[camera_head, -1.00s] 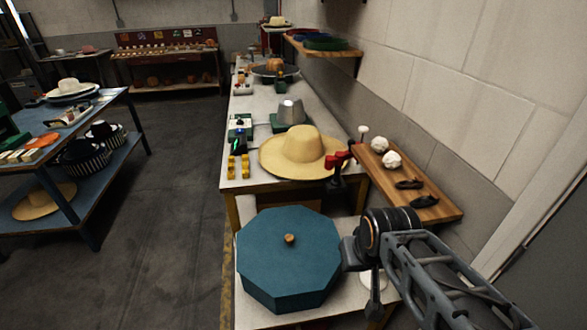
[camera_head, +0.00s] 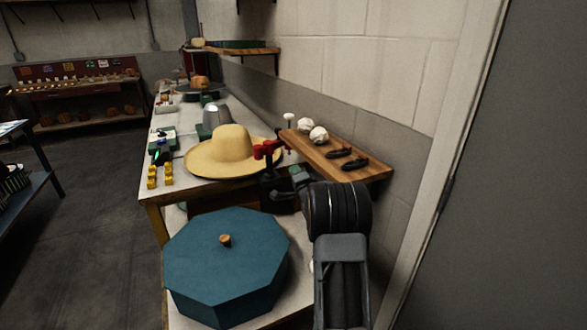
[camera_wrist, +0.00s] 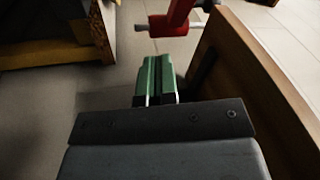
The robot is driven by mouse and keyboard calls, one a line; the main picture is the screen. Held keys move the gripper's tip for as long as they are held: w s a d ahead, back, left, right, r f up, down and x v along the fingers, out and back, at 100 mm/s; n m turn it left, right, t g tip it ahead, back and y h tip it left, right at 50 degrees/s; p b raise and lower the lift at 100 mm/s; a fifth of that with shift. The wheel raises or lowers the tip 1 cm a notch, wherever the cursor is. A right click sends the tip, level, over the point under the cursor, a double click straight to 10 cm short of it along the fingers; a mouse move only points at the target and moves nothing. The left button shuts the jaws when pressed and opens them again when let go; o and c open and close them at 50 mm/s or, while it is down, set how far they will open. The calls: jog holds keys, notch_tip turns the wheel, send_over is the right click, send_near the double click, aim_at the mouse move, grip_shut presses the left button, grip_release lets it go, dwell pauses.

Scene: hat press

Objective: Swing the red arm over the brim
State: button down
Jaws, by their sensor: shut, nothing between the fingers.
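The straw hat (camera_head: 226,149) with its wide brim lies on the long workbench. The red arm (camera_head: 267,149) stands at the brim's right edge on a dark post; whether it reaches over the brim is hard to tell. In the wrist view the red arm (camera_wrist: 176,21) shows at the top, with a grey rod end to its left. My gripper (camera_wrist: 157,78) has green fingers shut together with nothing between them, below the red arm and apart from it in the picture. In the head view my gripper (camera_head: 299,174) is just right of the red arm's post, partly hidden by my wrist.
A wooden wall shelf (camera_head: 375,172) with white balls and dark tools is close on the right; its wooden side (camera_wrist: 255,75) borders my gripper in the wrist view. A blue octagonal box (camera_head: 225,275) stands in front. A grey metal cone (camera_head: 215,116) is behind the hat.

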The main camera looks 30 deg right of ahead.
jog(key=s+d+f+m+t+b, duration=0.1)
jog(key=d+f+m+t+b, duration=0.15)
jog(key=d+f, duration=0.25)
jog(key=a+p+x, duration=0.1)
jog(key=x, duration=1.2)
jog(key=shift+r+y, duration=0.2)
jog(key=shift+y, duration=0.1)
jog(key=shift+d+t, duration=0.1)
jog(key=shift+t, duration=0.15)
